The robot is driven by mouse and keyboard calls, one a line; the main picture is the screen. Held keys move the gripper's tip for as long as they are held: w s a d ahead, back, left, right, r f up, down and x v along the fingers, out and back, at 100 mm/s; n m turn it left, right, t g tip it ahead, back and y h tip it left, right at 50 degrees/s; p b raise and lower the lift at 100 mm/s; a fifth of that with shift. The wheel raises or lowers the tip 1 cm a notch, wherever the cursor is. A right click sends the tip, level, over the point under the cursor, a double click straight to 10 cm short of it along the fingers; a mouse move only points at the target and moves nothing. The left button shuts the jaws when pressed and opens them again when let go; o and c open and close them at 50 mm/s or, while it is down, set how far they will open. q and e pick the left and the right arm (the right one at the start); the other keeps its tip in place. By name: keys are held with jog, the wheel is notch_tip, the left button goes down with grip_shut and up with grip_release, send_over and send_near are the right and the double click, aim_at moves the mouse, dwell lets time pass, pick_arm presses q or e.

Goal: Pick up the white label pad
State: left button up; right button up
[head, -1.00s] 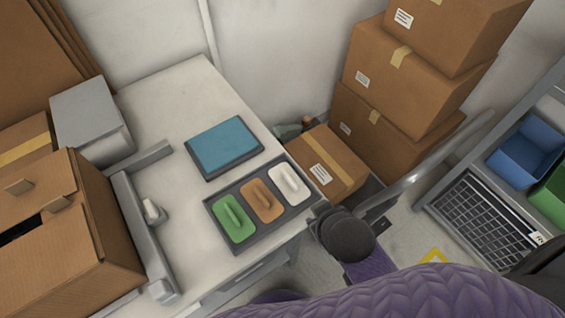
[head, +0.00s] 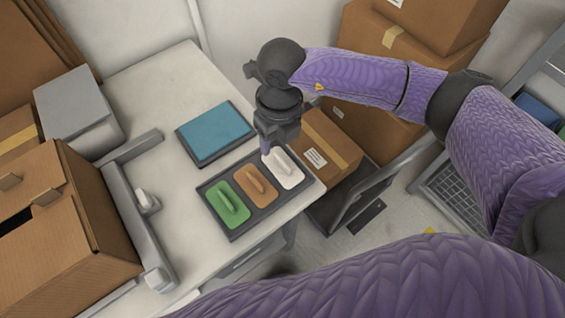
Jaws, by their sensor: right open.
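The white label pad (head: 289,172) has a raised handle and sits in the right slot of a dark tray (head: 238,233) on the white table. Beside it in the tray are an orange pad (head: 262,196) and a green pad (head: 221,212), each with a handle. My right gripper (head: 267,152) points down at the upper left edge of the white pad and is open. Its fingers hide part of that edge, and I cannot tell whether they touch the pad. My left gripper is not in view.
A blue pad in a dark holder (head: 214,133) lies behind the tray. A grey rail (head: 143,230) and an open cardboard box (head: 65,235) stand on the left. Cardboard boxes (head: 322,140) stand beyond the table's right edge. Bare table lies around the blue pad.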

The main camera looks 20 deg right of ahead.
aim_at(283, 161)
jog(key=shift+w+d+f+h, duration=0.1)
jog(key=shift+w+d+h, duration=0.1)
jog(key=shift+d, duration=0.15)
jog(key=shift+w+d+f+h, duration=0.1)
jog(key=shift+d+h, duration=0.1)
jog(key=shift+d, duration=0.15)
notch_tip(283, 161, down, 9)
jog(key=b, duration=0.3)
jog(key=shift+r, duration=0.15)
jog(key=shift+f, duration=0.35)
jog(key=shift+c, duration=0.4)
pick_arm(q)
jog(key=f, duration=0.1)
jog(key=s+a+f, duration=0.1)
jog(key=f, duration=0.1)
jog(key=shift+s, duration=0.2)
pick_arm(e)
jog(key=shift+r, duration=0.1)
grip_shut()
